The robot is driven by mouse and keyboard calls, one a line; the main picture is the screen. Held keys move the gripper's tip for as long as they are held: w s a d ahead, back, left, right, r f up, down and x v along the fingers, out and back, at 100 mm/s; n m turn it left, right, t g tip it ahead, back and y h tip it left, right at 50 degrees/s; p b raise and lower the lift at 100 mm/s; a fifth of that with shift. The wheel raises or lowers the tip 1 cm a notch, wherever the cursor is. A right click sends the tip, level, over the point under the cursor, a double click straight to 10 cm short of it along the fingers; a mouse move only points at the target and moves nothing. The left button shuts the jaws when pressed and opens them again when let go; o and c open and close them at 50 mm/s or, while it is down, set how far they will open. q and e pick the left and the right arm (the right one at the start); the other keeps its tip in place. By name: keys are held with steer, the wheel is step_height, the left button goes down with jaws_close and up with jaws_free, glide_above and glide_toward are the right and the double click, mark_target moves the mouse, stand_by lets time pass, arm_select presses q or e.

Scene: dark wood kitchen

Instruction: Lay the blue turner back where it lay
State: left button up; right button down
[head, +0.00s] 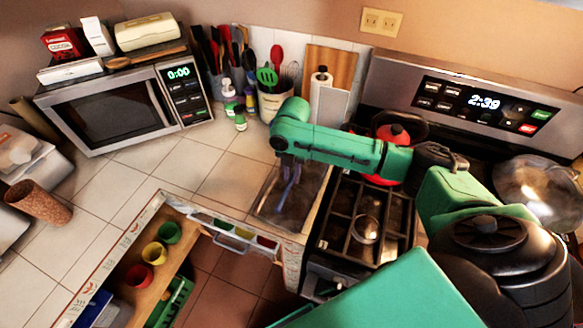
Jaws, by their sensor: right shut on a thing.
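My right arm reaches in from the right over the stove. My right gripper (291,177) points down and is shut on the blue turner (286,194). Only a thin blue part of the turner shows below the fingers; the rest is hidden or too small to make out. The turner is over a dark, shallow metal tray (268,209) on the tiled counter, left of the stove. I cannot tell whether the turner touches the tray. My left gripper is not in view.
A crock (275,103) of utensils and soap bottles (229,98) stand behind the tray. The microwave (121,104) is at the left. A red kettle (384,178) sits on the stove (340,235). An open drawer (233,240) lies in front. Tiles left of the tray are clear.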

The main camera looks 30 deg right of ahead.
step_height(320, 180, down, 5)
steer(key=b, duration=0.5)
steer(key=shift+d+f, duration=0.1)
steer(key=shift+f, duration=0.75)
steer(key=c, duration=0.6)
jaws_free()
steer(key=shift+c, duration=0.2)
step_height(320, 180, up, 15)
steer(key=b, duration=0.3)
steer(key=shift+w+d+f, duration=0.15)
steer(key=shift+w+f, duration=0.05)
steer(key=shift+f, duration=0.1)
